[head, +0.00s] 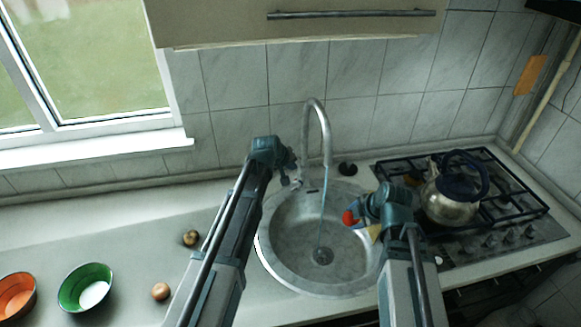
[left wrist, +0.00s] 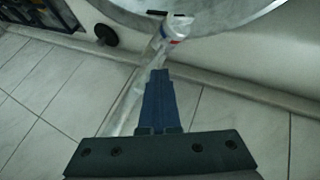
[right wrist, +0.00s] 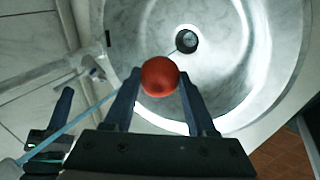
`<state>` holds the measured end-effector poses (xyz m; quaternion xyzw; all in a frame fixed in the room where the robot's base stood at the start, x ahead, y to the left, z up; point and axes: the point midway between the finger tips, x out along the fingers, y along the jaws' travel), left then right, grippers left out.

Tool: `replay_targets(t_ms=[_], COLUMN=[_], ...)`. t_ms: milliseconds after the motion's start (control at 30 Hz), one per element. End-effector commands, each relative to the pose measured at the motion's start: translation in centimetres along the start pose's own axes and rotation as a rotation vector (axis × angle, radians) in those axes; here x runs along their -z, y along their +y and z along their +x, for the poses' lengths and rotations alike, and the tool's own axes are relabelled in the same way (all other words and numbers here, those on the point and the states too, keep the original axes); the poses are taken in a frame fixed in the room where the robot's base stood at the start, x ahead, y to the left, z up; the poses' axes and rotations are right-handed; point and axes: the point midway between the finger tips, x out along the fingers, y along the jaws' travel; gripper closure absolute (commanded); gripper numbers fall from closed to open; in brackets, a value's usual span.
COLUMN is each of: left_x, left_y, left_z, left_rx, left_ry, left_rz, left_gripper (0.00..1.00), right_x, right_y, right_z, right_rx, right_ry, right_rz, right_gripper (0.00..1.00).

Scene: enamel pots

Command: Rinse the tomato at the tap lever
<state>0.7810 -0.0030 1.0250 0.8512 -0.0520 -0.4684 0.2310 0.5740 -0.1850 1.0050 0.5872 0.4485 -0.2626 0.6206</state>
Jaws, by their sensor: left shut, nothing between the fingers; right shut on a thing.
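The red tomato (head: 349,217) is between the fingers of my right gripper (head: 357,222), above the right part of the sink basin. In the right wrist view the tomato (right wrist: 160,76) sits between the fingertips. The tap (head: 327,135) arches over the basin, and a thin blue water stream (head: 322,215) falls from its spout to the drain, left of the tomato and apart from it. My left gripper (head: 294,182) is shut and empty beside the tap's base. In the left wrist view its fingers (left wrist: 157,78) point at the tap lever (left wrist: 176,26), which has a red and blue mark; I cannot tell whether they touch.
The round sink (head: 275,262) is set in the counter. A kettle (head: 450,205) stands on the gas hob (head: 515,225) at right. At left are an orange bowl (head: 16,297), a green bowl (head: 86,287) and two brownish round items (head: 160,291). The counter behind them is clear.

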Motion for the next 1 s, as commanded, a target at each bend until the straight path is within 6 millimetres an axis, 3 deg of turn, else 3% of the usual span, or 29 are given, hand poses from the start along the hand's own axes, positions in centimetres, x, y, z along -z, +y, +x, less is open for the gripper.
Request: replay_targets(t_ms=[100, 400, 1000], left_x=[1.0, 1.1, -0.4], left_y=[1.3, 1.6, 0.7], left_z=[0.7, 0.9, 0.4], left_rx=[-0.002, -0.008, -0.008], left_ry=[-0.001, 0.002, -0.004], left_rz=[0.001, -0.001, 0.001], left_gripper=[1.0, 1.0, 1.0], right_x=[0.0, 0.0, 0.0], right_y=[0.2, 0.2, -0.1], right_z=[-0.4, -0.3, 0.2], right_rx=[0.0, 0.0, 0.0], right_ry=[0.0, 0.0, 0.0], right_rz=[0.0, 0.0, 0.0], right_gripper=[1.0, 1.0, 1.0])
